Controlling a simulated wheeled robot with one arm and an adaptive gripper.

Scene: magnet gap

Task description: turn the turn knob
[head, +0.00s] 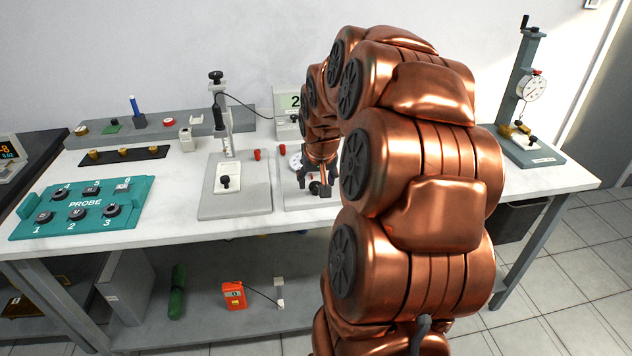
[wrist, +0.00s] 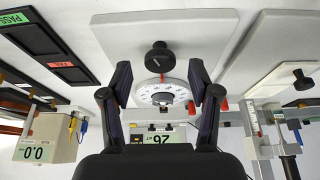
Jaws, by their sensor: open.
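A black turn knob (wrist: 160,57) stands on a light grey plate (wrist: 190,30) in the wrist view. A round white dial (wrist: 163,97) with dark markings lies beside it. My gripper (wrist: 160,72) is open and empty, with one finger on each side of the knob and dial in the picture. I cannot tell whether the fingers are at the knob's height. In the head view my gripper (head: 317,180) points down over this plate, and the knob (head: 315,188) shows only partly between the fingers.
Another plate (head: 250,200) with a similar black knob (head: 225,182) and an upright stand (head: 228,140) is left of my gripper. Two small red pieces (head: 257,154) lie near. A display (head: 287,102) stands behind.

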